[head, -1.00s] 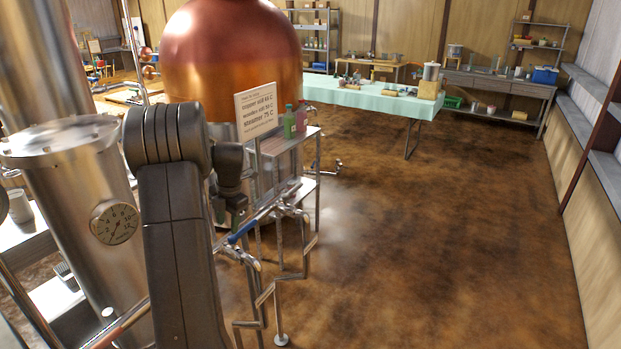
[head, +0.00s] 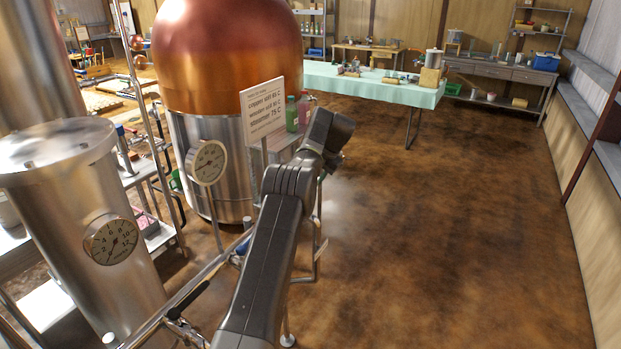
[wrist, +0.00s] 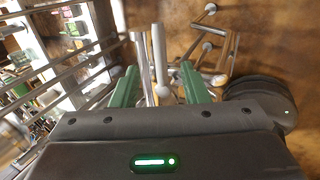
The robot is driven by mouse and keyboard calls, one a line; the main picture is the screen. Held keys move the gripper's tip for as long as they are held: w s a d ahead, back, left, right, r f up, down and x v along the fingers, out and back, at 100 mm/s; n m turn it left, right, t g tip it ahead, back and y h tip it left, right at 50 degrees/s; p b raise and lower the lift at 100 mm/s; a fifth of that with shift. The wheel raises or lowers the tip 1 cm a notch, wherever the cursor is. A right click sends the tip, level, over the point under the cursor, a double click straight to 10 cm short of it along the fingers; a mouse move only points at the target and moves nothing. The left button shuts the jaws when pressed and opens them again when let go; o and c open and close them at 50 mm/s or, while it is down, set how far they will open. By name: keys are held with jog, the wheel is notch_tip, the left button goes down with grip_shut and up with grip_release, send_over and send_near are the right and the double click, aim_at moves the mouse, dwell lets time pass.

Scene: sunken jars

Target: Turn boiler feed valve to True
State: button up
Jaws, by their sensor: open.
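No label in view names the boiler feed valve, so I cannot tell which handle it is. In the head view, a blue lever handle (head: 243,246) sits on the piping, partly hidden behind my arm. A black lever handle (head: 190,301) is on the pipe nearer to me. In the wrist view, my gripper (wrist: 160,80) is open, its two green fingers apart. Metal pipes (wrist: 160,50) show between and beyond the fingers; I cannot tell whether any touch them. The fingers do not show in the head view.
A copper boiler (head: 228,60) stands behind the piping. A steel cylinder with a round gauge (head: 111,240) is at the left, and another gauge (head: 209,162) is near the boiler. A sign (head: 262,110) stands beside two bottles. Open brown floor (head: 450,230) lies to the right.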

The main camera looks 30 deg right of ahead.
jog(key=shift+x, duration=3.8)
